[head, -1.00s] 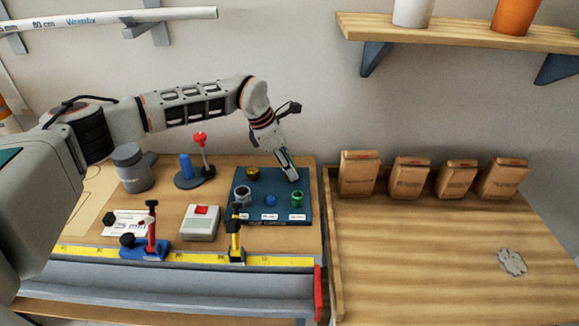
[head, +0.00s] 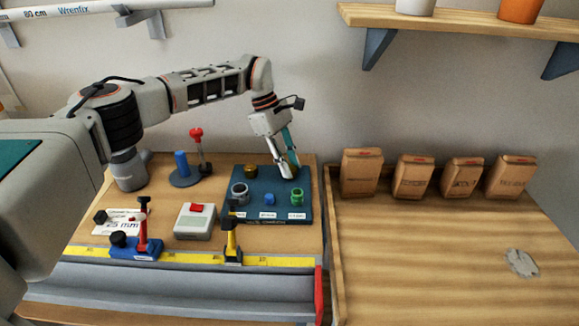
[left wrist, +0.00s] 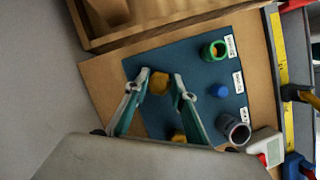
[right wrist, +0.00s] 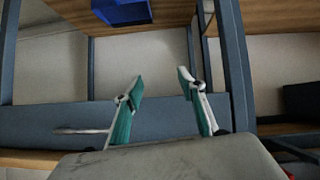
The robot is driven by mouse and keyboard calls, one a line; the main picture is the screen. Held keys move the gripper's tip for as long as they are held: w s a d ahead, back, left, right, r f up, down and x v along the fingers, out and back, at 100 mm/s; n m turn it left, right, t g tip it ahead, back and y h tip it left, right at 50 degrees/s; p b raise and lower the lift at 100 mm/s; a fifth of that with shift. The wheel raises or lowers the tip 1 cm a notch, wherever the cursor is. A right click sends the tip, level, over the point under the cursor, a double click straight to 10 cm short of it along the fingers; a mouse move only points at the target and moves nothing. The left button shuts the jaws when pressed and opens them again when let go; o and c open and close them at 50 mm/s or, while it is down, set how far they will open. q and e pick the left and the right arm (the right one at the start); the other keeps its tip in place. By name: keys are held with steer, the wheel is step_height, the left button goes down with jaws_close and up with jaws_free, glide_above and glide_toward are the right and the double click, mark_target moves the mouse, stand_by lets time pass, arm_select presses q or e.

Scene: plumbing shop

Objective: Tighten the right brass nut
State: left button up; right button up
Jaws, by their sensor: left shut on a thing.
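My left gripper (head: 288,172) points down at the back right of the dark blue mat (head: 265,215). In the left wrist view its fingertips (left wrist: 160,77) are on both sides of the right brass nut (left wrist: 158,83), shut on it. In the head view the fingers mostly hide this nut. My right gripper (right wrist: 157,82) is open and empty in the right wrist view, and out of the head view.
A grey ring (head: 239,192), a blue part (head: 269,198) and a green ring (head: 297,197) stand in front on the mat. A grey box (head: 195,221) and a yellow clamp (head: 232,240) are nearby. Paper bags (head: 411,177) line the back of the right-hand wooden tray (head: 430,260).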

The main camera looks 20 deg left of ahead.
stand_by(0.3)
arm_select(q)
steer(key=o, duration=1.1)
steer(key=v, duration=1.2)
steer(key=shift+f, duration=0.1)
